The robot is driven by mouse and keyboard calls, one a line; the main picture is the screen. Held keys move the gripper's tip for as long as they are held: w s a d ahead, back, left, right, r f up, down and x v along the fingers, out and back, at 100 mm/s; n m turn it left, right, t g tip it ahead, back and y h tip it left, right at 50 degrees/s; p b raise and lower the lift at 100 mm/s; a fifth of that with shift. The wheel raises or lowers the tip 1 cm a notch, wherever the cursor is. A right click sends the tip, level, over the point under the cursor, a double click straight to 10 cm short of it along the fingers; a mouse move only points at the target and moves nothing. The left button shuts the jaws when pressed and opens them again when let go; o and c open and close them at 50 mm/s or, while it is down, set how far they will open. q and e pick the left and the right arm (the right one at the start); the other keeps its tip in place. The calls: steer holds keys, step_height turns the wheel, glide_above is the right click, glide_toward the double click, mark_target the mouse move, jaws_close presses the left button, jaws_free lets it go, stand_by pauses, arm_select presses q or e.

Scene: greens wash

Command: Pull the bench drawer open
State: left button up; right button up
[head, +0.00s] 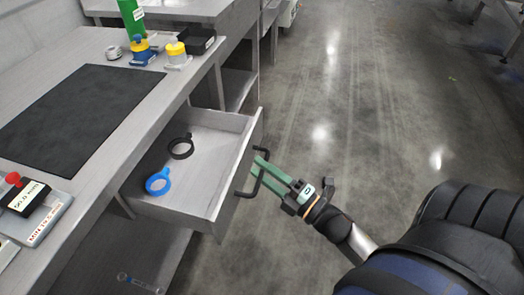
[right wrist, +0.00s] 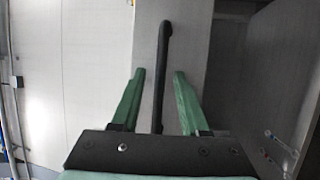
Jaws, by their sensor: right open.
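The bench drawer (head: 200,200) stands pulled out from the grey bench (head: 110,150), its inside showing in the head view. Its black bar handle (head: 247,195) is on the drawer front. My right gripper (head: 256,171) is at the handle, its green fingers pointing at the drawer front. In the right wrist view the handle (right wrist: 163,50) runs between the two open fingers (right wrist: 160,74), with gaps visible on both sides. My left gripper is not in view.
A black ring (head: 181,147) and a blue ring (head: 158,182) lie in the drawer. The bench top holds a dark mat (head: 80,115), a red-button box (head: 25,195), and a green bottle (head: 133,18) with small items. The floor (head: 350,90) right of the drawer is clear.

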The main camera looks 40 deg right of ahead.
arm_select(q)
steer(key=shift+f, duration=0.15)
arm_select(e)
steer(key=v, duration=1.2)
steer(key=w+a+f+m+g+h, duration=0.3)
steer(key=w+f+m+h, duration=0.3)
steer(key=m, duration=0.5)
steer(key=s+a+f+m+g+y, duration=0.4)
steer(key=a+f+m+g, duration=0.4)
steer(key=a, duration=0.5)
arm_select(q)
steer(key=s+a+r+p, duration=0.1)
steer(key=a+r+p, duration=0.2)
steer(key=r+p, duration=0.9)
steer(key=p, duration=0.4)
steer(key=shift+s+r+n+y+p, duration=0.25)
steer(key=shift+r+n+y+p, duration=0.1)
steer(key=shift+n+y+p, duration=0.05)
arm_select(e)
step_height(320, 180, up, 11)
steer(key=s+d+t, duration=0.1)
steer(key=d, duration=0.1)
steer(key=shift+s+d+r+n+h, duration=0.25)
steer(key=shift+n+h, duration=0.15)
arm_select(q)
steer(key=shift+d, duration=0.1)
arm_select(e)
steer(key=shift+d, duration=0.1)
